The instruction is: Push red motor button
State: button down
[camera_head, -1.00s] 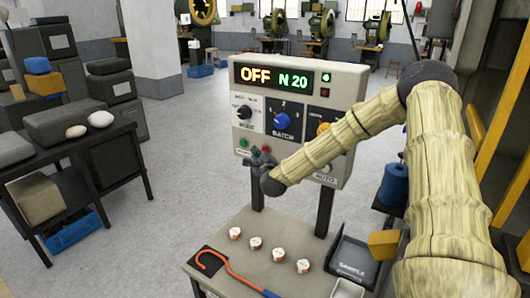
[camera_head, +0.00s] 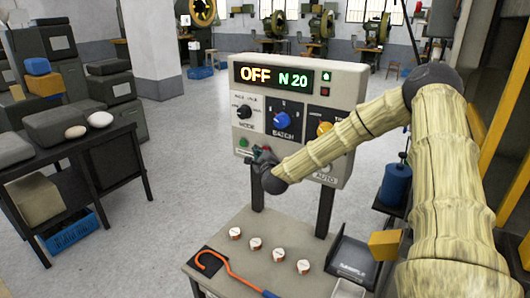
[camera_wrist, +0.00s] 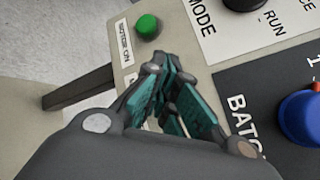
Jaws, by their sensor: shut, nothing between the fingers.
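The control panel (camera_head: 338,95) stands upright with a display reading OFF and N 20. The green motor button (camera_head: 243,142) is at its lower left; it also shows in the wrist view (camera_wrist: 148,26), beside a MOTOR ON label (camera_wrist: 123,42). The red motor button is hidden or nearly so behind my gripper (camera_head: 260,153), just right of the green one in the head view. In the wrist view my gripper (camera_wrist: 168,67) is shut and empty, its teal-padded fingertips close to the panel below the green button. I cannot tell whether they touch it.
The panel has a black mode knob (camera_head: 244,112), a blue batch knob (camera_head: 282,120) and a yellow knob (camera_head: 324,128).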

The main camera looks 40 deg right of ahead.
jog(key=shift+w+d, duration=0.15)
jog(key=shift+d, duration=0.2)
dwell(0.6)
jog(key=shift+a+b, duration=0.15)
jog(key=shift+b, duration=0.15)
jog(key=shift+s+a, duration=0.35)
jog(key=shift+a, duration=0.35)
jog(key=shift+b, duration=0.3)
jog(key=a, duration=0.1)
jog(key=s+a+b, duration=0.1)
jog(key=a, duration=0.1)
jog(key=s+a, duration=0.1)
jog(key=shift+a, duration=0.3)
jog(key=shift+a+f, duration=0.1)
dwell(0.6)
